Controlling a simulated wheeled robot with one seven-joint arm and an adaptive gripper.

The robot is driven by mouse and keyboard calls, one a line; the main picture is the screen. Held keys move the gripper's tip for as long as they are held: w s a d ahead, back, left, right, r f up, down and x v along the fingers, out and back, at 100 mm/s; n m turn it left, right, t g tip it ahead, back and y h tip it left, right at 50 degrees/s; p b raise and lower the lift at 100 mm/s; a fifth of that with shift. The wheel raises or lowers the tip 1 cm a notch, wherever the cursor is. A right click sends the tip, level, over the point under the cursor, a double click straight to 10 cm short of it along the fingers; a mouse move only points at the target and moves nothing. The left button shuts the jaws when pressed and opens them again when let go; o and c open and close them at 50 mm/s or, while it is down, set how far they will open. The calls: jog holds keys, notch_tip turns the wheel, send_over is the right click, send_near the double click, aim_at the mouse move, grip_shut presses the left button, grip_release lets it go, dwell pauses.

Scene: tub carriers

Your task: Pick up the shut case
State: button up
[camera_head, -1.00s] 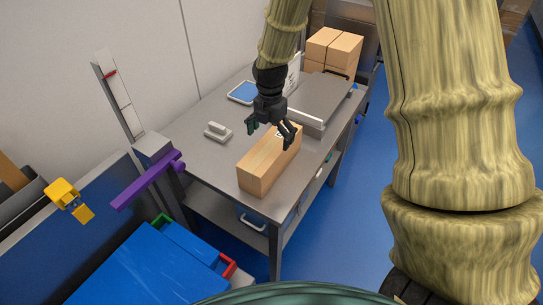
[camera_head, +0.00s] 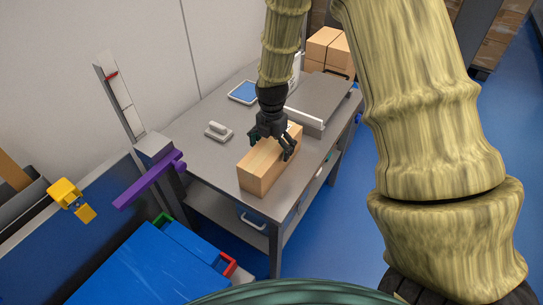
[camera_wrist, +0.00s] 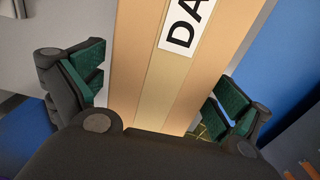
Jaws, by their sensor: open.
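The shut case is a closed tan box (camera_head: 262,172) lying lengthwise near the front of the grey table. In the wrist view the box (camera_wrist: 153,75) runs between my fingers, with a lighter strip along its top and a white label with dark letters. My gripper (camera_head: 273,150) is open above the far half of the box, pointing down. In the wrist view its green-padded fingers (camera_wrist: 160,95) stand on either side of the box, with a gap visible on each side. I cannot tell how far the fingertips reach below the top.
The grey table (camera_head: 205,160) also holds a small grey block-like item (camera_head: 218,131), a blue-screened tablet (camera_head: 243,92) and a grey flat-topped unit (camera_head: 322,97). Brown cartons (camera_head: 329,50) stand behind. A purple bar (camera_head: 150,180) and a blue bin lid (camera_head: 150,265) are at left front.

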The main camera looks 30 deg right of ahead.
jog(key=c, duration=1.9)
jog(key=shift+c, duration=0.7)
jog(key=shift+w+r, duration=0.1)
jog(key=shift+r, duration=0.1)
